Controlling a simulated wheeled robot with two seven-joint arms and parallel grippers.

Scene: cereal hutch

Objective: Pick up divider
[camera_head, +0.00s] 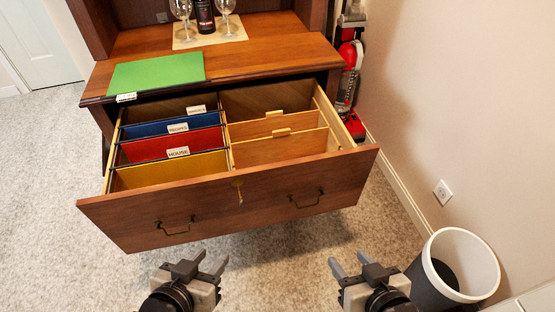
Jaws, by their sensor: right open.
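A flat green divider (157,73) with a white tab lies on the wooden top of the hutch, near its front left edge; the tab reaches the edge. Blue (170,126), red (172,144) and yellow (168,170) dividers stand in the left half of the open drawer (235,205), with a darker one behind them. White labels show there. My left gripper (211,261) is open and empty, in front of the drawer and below its front in the picture. My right gripper (348,260) is open and empty, to the right, also in front of the drawer.
Wooden dividers (280,150) stand in the drawer's right half. Two glasses (226,18) and a bottle (205,16) stand on a mat at the back. A bin (462,262) stands by the right wall.

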